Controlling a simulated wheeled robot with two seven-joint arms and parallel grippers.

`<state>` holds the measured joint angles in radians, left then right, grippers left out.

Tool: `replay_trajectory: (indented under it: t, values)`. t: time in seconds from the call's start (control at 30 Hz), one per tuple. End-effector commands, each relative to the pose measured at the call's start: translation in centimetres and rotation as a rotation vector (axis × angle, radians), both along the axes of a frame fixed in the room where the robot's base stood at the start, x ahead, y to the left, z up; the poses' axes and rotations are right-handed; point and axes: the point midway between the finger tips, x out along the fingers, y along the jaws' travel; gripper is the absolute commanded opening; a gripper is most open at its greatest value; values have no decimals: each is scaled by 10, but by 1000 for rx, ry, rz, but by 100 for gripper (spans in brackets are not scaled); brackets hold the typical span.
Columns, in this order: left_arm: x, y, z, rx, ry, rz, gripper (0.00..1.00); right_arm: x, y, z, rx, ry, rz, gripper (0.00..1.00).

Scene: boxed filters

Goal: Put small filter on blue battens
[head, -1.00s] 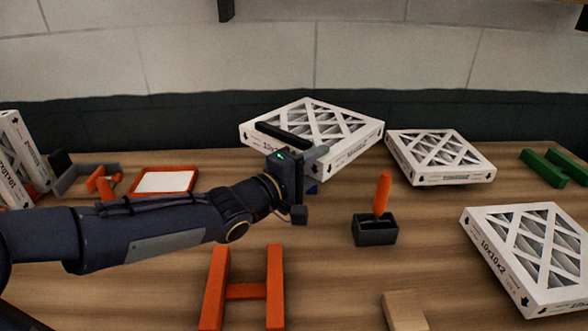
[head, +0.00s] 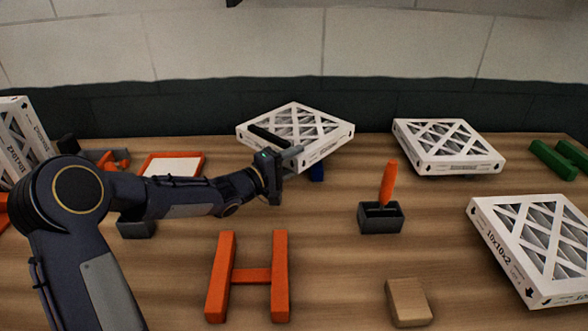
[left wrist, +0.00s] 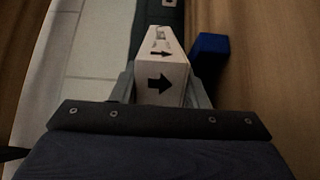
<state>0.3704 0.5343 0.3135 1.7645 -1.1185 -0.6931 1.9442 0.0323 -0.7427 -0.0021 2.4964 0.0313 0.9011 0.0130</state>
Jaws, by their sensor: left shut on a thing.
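My left gripper (head: 278,150) is shut on the near left edge of a white boxed filter (head: 318,145) with a lattice face, at the back middle of the table. The left wrist view shows this filter (left wrist: 162,84) end-on between the fingers, with black arrows on its side. A blue batten (head: 317,172) shows partly below the filter's near side; the rest is hidden. It also shows in the left wrist view (left wrist: 209,54), to the right of the filter. I cannot tell whether the filter touches it. My right gripper is not in view.
Other white filters lie at the back right (head: 448,146), at the right front (head: 535,245) and stand at the far left (head: 22,140). Green battens (head: 556,158), an orange H-shaped stand (head: 250,275), a dark holder (head: 381,217) with an orange handle and a wooden block (head: 408,302) are around.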

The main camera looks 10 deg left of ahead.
Motion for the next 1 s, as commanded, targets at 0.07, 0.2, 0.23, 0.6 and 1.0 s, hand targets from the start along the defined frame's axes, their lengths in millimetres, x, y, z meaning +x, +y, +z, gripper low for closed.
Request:
replay_trajectory:
  t: [0.07,0.2,0.23,0.6,1.0]
  values:
    - [0,-1,-17,-2,5,-1,16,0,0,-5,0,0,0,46]
    - [-1,-1,-23,-1,1,-1,16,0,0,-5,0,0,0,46]
    - [-1,-1,-22,0,0,-1,16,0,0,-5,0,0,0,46]
    - [-1,-1,-25,0,2,0,54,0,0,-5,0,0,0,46]
    - [-1,-1,-21,1,1,0,62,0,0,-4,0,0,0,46]
